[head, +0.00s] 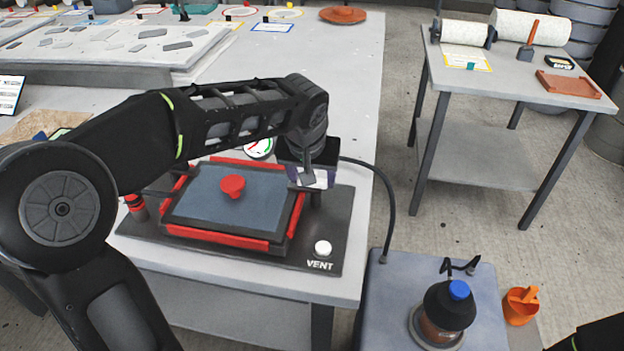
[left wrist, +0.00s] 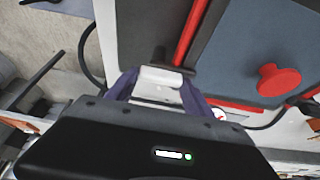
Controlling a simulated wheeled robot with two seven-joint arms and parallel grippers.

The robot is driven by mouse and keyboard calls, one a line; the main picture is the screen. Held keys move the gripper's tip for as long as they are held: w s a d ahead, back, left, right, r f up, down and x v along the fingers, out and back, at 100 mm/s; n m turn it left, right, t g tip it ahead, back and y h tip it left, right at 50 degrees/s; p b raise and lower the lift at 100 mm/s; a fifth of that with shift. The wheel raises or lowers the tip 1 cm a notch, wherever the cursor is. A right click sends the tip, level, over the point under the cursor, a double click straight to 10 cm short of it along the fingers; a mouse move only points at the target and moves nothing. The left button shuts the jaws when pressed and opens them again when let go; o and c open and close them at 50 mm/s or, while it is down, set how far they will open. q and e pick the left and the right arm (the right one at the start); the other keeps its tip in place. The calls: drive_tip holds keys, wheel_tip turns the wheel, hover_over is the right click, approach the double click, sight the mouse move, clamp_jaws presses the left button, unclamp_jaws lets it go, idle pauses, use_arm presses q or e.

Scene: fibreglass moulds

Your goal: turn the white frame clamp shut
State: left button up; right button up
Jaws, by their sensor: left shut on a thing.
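The white frame clamp (left wrist: 160,78) sits between the purple fingers of my left gripper (left wrist: 155,92) in the left wrist view, at the edge of the red frame. In the head view my left gripper (head: 312,178) reaches down over the right side of the frame and hides most of the clamp; a white part (head: 320,180) shows at its fingers. The gripper is shut on the clamp. The red frame (head: 222,235) surrounds a blue-grey panel with a red knob (head: 232,186) on a dark base (head: 215,245). My right gripper is out of view.
A white VENT button (head: 322,248) stands on the base's front right corner. A round gauge (head: 259,148) is behind the frame, and a black hose (head: 388,200) runs off to the right. A red-and-black post (head: 135,206) stands at the left.

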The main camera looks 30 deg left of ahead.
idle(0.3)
use_arm(q)
drive_tip(key=o, duration=1.4)
drive_tip(key=shift+c, duration=0.2)
drive_tip(key=shift+r, duration=0.15)
drive_tip(key=v, duration=0.7)
drive_tip(key=shift+r, duration=0.25)
drive_tip(key=shift+s, duration=0.15)
